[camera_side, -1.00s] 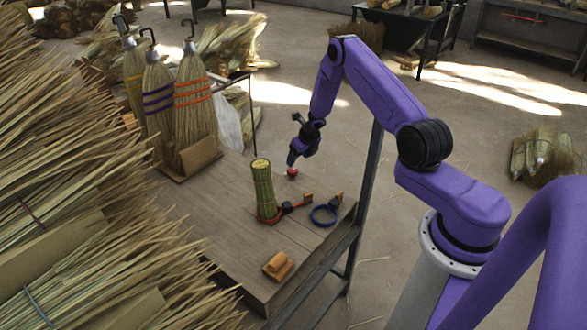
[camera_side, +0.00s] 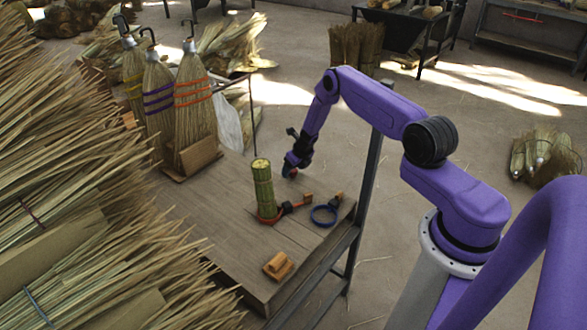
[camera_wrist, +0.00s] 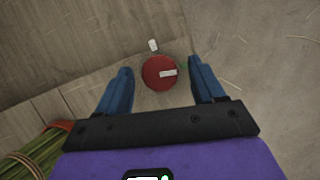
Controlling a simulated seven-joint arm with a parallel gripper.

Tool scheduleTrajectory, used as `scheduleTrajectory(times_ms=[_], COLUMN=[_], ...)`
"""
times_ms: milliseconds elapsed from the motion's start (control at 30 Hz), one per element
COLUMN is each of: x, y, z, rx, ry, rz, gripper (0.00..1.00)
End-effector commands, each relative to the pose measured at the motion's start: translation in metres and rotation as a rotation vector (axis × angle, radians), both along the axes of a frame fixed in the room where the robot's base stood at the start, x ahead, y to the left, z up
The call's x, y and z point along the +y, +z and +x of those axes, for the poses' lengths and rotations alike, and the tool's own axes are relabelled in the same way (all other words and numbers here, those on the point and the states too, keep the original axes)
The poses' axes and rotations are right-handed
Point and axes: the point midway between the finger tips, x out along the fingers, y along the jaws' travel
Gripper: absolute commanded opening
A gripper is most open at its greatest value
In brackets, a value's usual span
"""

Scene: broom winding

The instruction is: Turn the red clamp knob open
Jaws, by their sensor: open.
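The red clamp knob (camera_wrist: 157,75) is a round red disc with a white bar mark on top. In the wrist view it lies between the two blue fingers of my gripper (camera_wrist: 160,88), a gap showing on each side. In the side view my gripper (camera_side: 290,170) points down over the knob at the table's far edge. The knob is mostly hidden there behind the fingers, with a bit of red showing. My gripper is open and appears not to touch the knob.
A bundle of straw (camera_side: 263,190) stands upright in a red ring clamp on the table (camera_side: 215,220). A blue ring clamp (camera_side: 323,215) and a wooden block (camera_side: 278,266) lie nearby. Finished brooms (camera_side: 195,100) stand at the table's back left. A thin dark post rises behind the bundle.

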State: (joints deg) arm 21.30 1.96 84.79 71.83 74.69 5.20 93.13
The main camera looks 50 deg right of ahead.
Motion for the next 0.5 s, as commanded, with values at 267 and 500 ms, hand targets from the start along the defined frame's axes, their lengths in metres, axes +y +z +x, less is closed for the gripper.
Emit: scheduleTrajectory(times_ms=[267,500], x=[0.0000,0.0001], y=[-0.0006,-0.0005], z=[0.0002,0.0002], rx=[0.000,0.000], ry=[0.000,0.000], rz=[0.000,0.000], gripper=[0.68,0.12])
